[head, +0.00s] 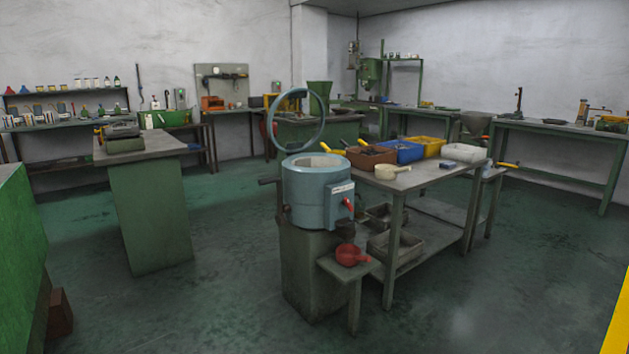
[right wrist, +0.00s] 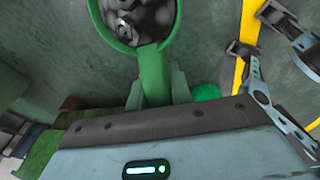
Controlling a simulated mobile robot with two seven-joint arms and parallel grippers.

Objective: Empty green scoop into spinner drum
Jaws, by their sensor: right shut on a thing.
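The green scoop (right wrist: 152,52) is in the right wrist view, its bowl filled with small grey metal pieces (right wrist: 138,15). My right gripper (right wrist: 155,88) is shut on the scoop's handle, with the bowl ahead of the fingers. The bowl's far edge is cut off by the top of the view. My left gripper (right wrist: 256,32) appears at the right of that view, its fingers apart with nothing between them. The spinner drum (head: 320,192) stands in the middle of the head view. It is a blue-grey drum on a green pedestal, its top open. Neither gripper shows in the head view.
A ring-shaped lid (head: 296,119) stands raised above the drum. A red scoop (head: 351,255) lies on a small side shelf. A green bench (head: 152,205) is left; floor between is clear.

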